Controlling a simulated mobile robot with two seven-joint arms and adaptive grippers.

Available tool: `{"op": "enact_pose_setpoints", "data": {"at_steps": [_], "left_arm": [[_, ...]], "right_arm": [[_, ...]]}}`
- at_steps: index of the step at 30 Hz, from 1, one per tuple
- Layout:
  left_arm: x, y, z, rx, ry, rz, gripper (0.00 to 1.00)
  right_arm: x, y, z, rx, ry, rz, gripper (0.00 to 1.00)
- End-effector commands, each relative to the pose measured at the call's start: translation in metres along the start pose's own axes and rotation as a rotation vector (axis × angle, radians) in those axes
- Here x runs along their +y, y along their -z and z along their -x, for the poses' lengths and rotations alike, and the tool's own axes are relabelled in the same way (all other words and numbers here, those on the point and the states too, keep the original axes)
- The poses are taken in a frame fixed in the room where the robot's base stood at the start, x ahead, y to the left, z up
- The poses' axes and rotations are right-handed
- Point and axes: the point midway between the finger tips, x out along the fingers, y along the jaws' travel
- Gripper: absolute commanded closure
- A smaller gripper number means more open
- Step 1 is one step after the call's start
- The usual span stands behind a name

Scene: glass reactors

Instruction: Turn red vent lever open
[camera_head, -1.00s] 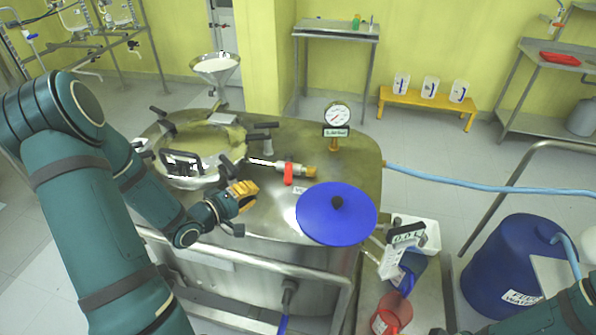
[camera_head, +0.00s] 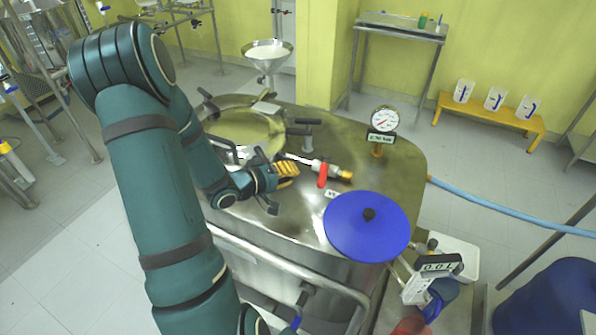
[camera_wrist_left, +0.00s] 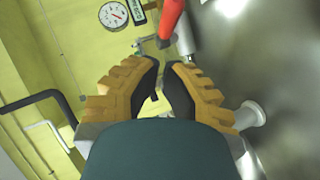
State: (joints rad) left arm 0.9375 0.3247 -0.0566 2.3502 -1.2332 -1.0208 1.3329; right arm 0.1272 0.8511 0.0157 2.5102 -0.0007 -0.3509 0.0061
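The red vent lever (camera_head: 322,175) sits on a white and brass valve fitting (camera_head: 340,173) on top of the steel reactor (camera_head: 300,211). It points toward the front of the reactor. My left gripper (camera_head: 288,172) is just left of the lever, low over the lid, and apart from it. In the left wrist view the red lever (camera_wrist_left: 171,14) shows at the top, beyond the fingertips (camera_wrist_left: 160,66). The fingers are close together with a narrow gap and nothing between them. My right gripper is not in view.
A pressure gauge (camera_head: 384,120) stands behind the valve. A blue round lid (camera_head: 366,228) lies at the front right. An open manhole (camera_head: 243,130) and a black-handled clamp (camera_head: 307,130) are behind my left gripper. A funnel (camera_head: 268,52) stands at the back.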

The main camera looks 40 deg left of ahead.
Motion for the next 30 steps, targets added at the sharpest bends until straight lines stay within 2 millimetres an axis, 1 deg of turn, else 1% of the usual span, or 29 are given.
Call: {"op": "enact_pose_setpoints", "data": {"at_steps": [1, 6, 9, 13, 19, 30], "left_arm": [[-0.001, -0.002, -0.010, -0.004, -0.003, -0.001, 1.00], [-0.001, -0.001, -0.041, -0.003, -0.004, -0.002, 1.00], [-0.001, -0.001, -0.057, -0.003, -0.004, -0.002, 1.00], [-0.001, -0.001, -0.072, -0.002, -0.002, -0.001, 1.00], [0.000, 0.000, -0.082, 0.000, -0.002, -0.001, 1.00], [0.001, 0.000, -0.083, 0.000, -0.001, 0.000, 1.00]], "right_arm": [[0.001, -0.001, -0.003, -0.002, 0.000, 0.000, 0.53], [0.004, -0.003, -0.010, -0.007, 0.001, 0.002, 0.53], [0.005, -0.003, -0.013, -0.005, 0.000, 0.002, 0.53], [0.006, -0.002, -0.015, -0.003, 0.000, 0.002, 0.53], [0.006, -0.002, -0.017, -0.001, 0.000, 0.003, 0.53], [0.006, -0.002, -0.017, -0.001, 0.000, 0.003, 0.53]]}}
